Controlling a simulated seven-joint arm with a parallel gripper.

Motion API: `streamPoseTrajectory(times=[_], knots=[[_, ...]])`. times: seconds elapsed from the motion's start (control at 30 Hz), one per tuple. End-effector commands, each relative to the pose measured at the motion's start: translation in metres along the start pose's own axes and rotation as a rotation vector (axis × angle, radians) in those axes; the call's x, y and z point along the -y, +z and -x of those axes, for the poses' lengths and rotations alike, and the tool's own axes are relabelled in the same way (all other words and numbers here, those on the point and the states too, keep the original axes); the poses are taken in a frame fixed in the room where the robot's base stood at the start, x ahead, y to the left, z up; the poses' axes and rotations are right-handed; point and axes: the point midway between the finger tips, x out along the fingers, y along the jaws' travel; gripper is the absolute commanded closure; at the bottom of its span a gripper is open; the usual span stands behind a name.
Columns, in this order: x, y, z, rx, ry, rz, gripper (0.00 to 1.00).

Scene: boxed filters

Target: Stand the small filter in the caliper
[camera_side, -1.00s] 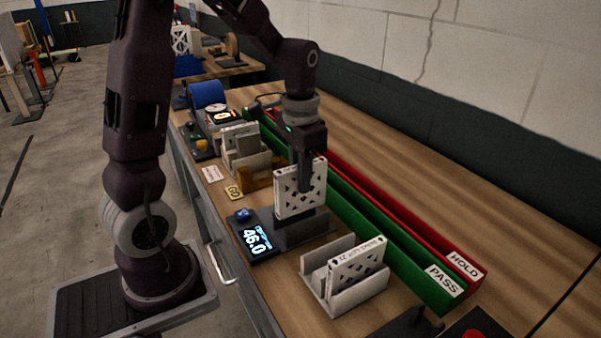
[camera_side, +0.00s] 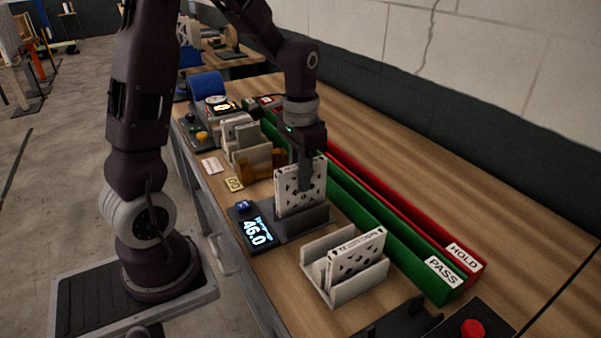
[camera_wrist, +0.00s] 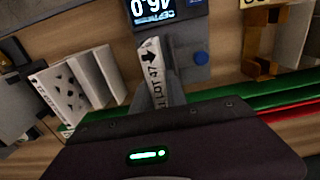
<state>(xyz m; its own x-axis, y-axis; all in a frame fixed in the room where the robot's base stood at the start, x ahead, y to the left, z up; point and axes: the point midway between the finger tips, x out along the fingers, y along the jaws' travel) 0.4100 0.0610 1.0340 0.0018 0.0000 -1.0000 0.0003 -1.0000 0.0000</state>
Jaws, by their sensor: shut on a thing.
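A white filter (camera_side: 290,197) with a dark cut-out pattern stands upright at the caliper (camera_side: 318,217), a dark block with a lit display (camera_side: 257,232) reading 46.0. My gripper (camera_side: 305,182) is shut on the filter's upper part from above. In the wrist view the filter (camera_wrist: 148,62) shows edge-on, with printed lettering and an arrow, beside the caliper's grey body (camera_wrist: 187,72). The filter's lower edge is at the caliper; I cannot tell whether it rests on the base.
A pale holder (camera_side: 345,290) with another patterned filter (camera_side: 358,256) stands in front. Green PASS (camera_side: 410,262) and red HOLD (camera_side: 425,228) channels run behind. A slotted holder (camera_side: 250,158) and a wooden stand (camera_side: 262,172) sit farther back. A red button (camera_side: 473,328) is at front right.

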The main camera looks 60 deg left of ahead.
Motion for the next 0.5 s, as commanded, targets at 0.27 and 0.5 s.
streamPoseTrajectory(times=[0.27, 0.5], knots=[[0.0, 0.0, -0.008, 0.0, 0.0, 0.0, 1.0], [0.0, 0.0, -0.016, 0.001, 0.0, 0.0, 1.0]])
